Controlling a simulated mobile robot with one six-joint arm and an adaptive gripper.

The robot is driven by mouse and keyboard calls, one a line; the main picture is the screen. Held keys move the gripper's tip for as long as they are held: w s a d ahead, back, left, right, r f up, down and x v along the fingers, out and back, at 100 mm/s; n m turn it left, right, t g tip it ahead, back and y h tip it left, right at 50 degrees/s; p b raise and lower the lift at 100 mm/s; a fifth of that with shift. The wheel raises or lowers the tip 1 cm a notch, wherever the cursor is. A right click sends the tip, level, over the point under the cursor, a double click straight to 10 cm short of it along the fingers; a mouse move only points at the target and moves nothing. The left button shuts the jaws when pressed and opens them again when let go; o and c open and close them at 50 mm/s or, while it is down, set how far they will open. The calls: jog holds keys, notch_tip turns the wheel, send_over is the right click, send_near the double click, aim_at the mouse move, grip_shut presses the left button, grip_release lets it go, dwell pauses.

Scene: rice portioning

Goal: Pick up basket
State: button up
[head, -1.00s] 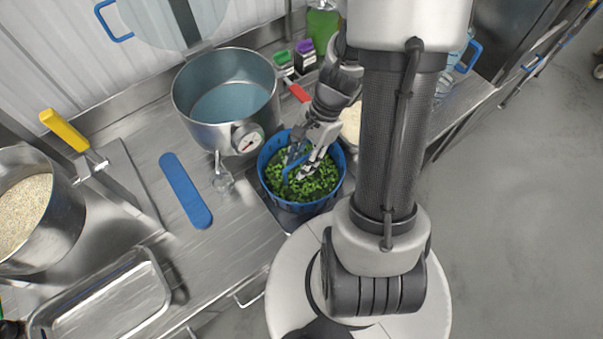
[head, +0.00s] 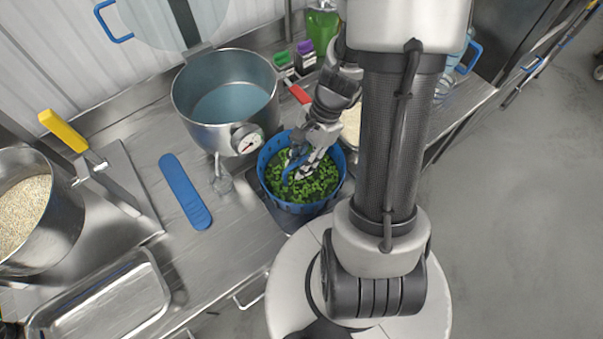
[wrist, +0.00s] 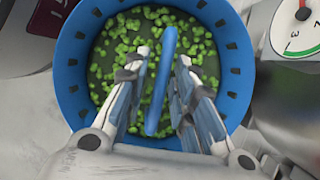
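The blue basket (head: 263,178) stands upright on the counter, holding chopped green pieces (head: 314,184). Its blue bar handle crosses above the greens and also shows in the wrist view (wrist: 161,85). My gripper (head: 300,168) reaches down into the top of the basket from above. In the wrist view my gripper (wrist: 163,66) has its two fingers apart, one on each side of the handle. A gap shows between the handle and each finger. Part of the basket's far rim is hidden behind my gripper and arm.
A steel pot of water (head: 188,112) with a dial gauge (head: 247,138) stands left of the basket. A blue strip-shaped object (head: 185,192) lies on the counter. A pot of grain (head: 68,222) and an empty steel tray (head: 160,283) are farther left. Bottles (head: 305,55) stand behind.

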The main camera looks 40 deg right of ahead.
grip_shut()
dwell(0.8)
